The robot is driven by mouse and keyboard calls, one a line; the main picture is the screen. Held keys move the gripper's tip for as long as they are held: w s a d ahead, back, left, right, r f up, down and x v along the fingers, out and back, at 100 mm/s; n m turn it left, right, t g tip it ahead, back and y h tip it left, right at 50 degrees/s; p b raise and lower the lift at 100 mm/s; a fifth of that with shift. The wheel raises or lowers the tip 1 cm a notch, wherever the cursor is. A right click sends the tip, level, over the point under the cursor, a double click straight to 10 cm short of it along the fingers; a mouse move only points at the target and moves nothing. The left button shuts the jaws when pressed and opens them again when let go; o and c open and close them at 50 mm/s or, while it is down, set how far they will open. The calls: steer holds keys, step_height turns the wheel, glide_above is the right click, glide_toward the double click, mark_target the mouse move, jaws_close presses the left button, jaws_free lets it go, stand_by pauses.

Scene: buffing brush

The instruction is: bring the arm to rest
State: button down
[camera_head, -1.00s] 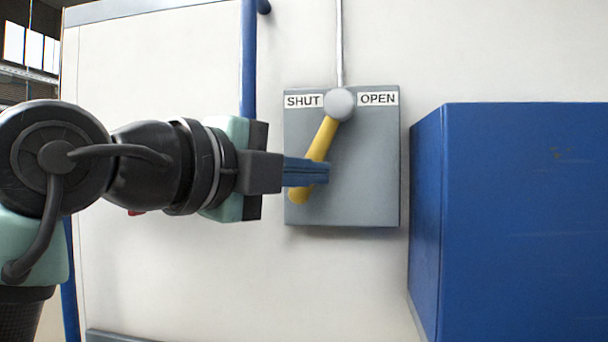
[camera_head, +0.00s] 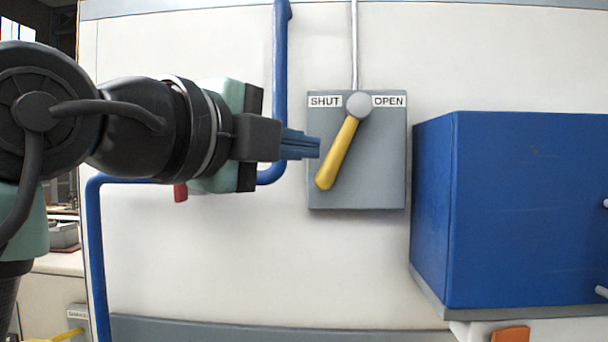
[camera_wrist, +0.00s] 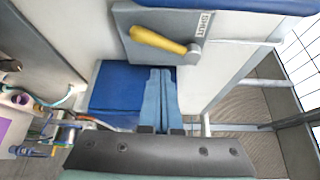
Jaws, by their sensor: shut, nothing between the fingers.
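My gripper (camera_head: 314,147) is shut and empty, its blue fingers pressed together. In the head view it points right, its tips overlapping the left edge of the grey switch plate (camera_head: 375,190). The yellow lever (camera_head: 338,155) hangs from a round grey pivot, slanting down and left toward the SHUT side. The fingertips show just left of the lever, with a small gap in the picture. In the wrist view the closed fingers (camera_wrist: 161,100) show below the yellow lever (camera_wrist: 158,40), apart from it.
A large blue box (camera_head: 530,210) juts out right of the plate. A blue pipe (camera_head: 280,60) runs down the white panel behind my gripper. A bench with small items (camera_wrist: 45,135) shows at left in the wrist view. The white panel below the plate is clear.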

steer(key=s+d+f+n+t+b, duration=0.2)
steer(key=d+f+n+t+b, duration=0.3)
steer(key=n, duration=0.4)
steer(key=s+a+f+n+t+y+b, duration=0.2)
steer(key=s+n+t+y, duration=0.5)
steer(key=n, duration=0.9)
steer(key=s+f+y+b, duration=0.1)
steer(key=s+f+y, duration=0.1)
steer(key=s, duration=0.2)
